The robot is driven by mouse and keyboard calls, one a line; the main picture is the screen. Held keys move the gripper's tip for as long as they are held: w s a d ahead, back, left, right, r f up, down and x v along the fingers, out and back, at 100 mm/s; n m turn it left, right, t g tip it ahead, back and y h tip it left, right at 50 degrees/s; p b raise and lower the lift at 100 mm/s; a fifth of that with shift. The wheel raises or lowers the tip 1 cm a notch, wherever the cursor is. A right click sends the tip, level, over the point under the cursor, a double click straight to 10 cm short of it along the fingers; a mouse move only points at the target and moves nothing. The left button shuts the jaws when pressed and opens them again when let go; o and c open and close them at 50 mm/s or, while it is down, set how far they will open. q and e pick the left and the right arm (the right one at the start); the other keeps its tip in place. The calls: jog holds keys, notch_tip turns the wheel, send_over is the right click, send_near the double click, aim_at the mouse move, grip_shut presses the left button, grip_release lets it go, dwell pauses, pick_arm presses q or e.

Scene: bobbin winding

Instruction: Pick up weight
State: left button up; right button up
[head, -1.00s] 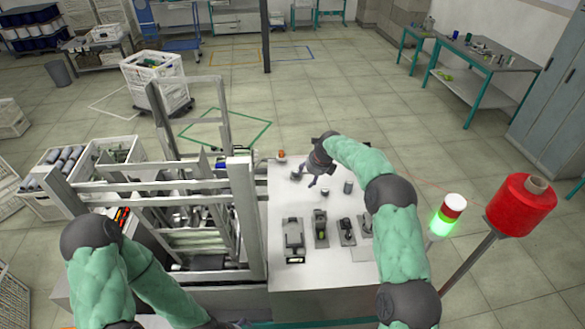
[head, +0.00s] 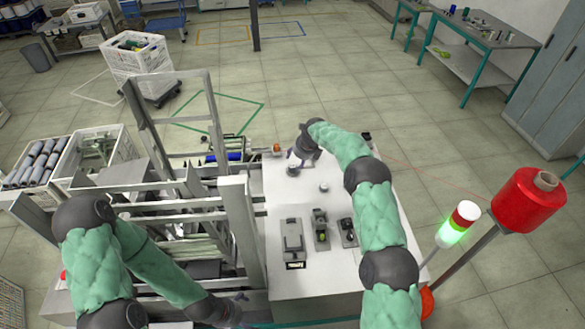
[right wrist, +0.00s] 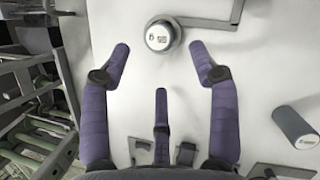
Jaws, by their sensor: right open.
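The weight (right wrist: 160,36) is a small round metal piece with a pale, marked top, standing on the white table. In the right wrist view it lies between and slightly beyond the tips of my open right gripper (right wrist: 160,50), with clear gaps on both sides. In the head view my right gripper (head: 300,158) is over the far left part of the table, at the weight (head: 293,168), partly covering it. My left gripper (head: 222,308) is low at the bottom edge, dark and small; its fingers are not clear.
Another small round piece (head: 323,187) stands nearer on the table. Dark devices (head: 292,238) stand in a row at the front. A grey cylinder (right wrist: 295,128) is right of my right gripper. A metal frame (head: 240,225) borders the table on the left.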

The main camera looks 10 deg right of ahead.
aim_at(293, 166)
jog(key=shift+w+f, duration=0.3)
jog(key=shift+f, duration=0.15)
jog(key=shift+a+f, duration=0.2)
jog(key=shift+f, duration=0.05)
jog(key=shift+w+a+f+p, duration=0.1)
jog(key=shift+f+p, duration=0.2)
jog(key=shift+p, duration=0.1)
jog(key=shift+p+x, duration=0.4)
jog(key=shift+x, duration=1.45)
jog(key=shift+w, duration=0.15)
jog(key=c, duration=1.2)
